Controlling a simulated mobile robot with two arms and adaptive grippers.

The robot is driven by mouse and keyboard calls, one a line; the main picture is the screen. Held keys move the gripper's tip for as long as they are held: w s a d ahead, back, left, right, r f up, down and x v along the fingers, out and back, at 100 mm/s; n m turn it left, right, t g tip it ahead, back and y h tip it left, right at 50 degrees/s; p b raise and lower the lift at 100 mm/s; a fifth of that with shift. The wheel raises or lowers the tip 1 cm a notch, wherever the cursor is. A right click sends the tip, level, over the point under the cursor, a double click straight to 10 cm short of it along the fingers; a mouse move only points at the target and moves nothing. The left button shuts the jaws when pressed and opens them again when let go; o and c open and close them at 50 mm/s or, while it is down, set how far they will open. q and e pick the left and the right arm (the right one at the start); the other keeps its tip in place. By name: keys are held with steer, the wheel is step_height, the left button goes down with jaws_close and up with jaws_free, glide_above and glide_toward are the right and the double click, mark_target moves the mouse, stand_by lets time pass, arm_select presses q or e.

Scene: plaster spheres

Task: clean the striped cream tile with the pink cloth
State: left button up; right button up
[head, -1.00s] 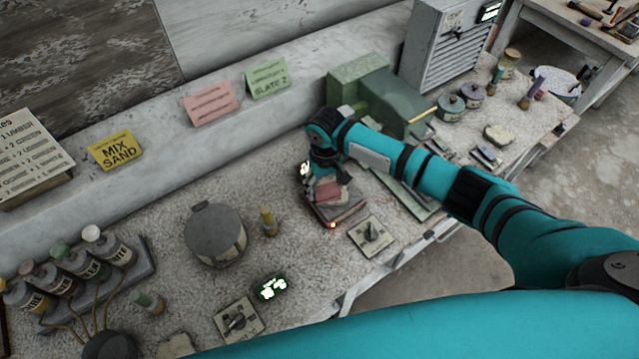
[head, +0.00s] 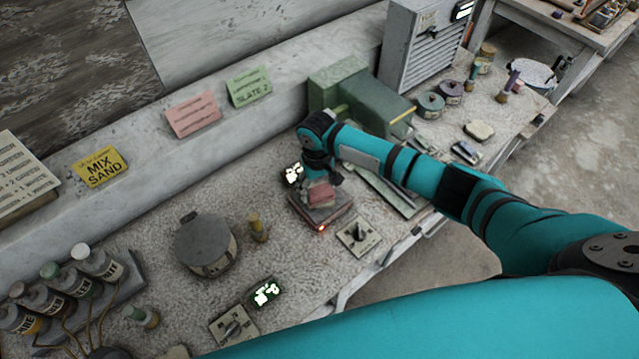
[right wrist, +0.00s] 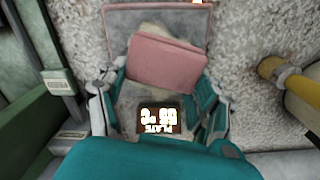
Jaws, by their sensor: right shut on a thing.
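The pink cloth (head: 321,193) is a folded, block-like pad, also seen in the right wrist view (right wrist: 166,62). My right gripper (head: 318,183) is shut on it, with a finger at each side in the right wrist view (right wrist: 158,90). A pale cream piece (right wrist: 150,32), probably the tile, shows from under the cloth. The cloth hides much of it, and I cannot make out stripes. Cloth and cream piece are over a dark, reddish flat plate device (head: 339,214); whether the cloth touches the cream piece is unclear. My left gripper is not in view.
A lit display (right wrist: 160,118) is at the plate. A switch box (head: 359,236) stands to the right of the plate, and a yellow-topped bottle (head: 259,229) and a round grey tin (head: 206,246) to its left. A green machine (head: 362,95) is behind.

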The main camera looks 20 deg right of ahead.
steer(key=shift+a+r, duration=0.4)
steer(key=shift+r, duration=0.05)
steer(key=shift+a+p, duration=0.3)
steer(key=shift+w+d+b, duration=0.25)
steer(key=shift+w+b, duration=0.6)
steer(key=shift+w, duration=0.8)
steer(key=shift+f+b, duration=0.5)
steer(key=shift+f, duration=0.05)
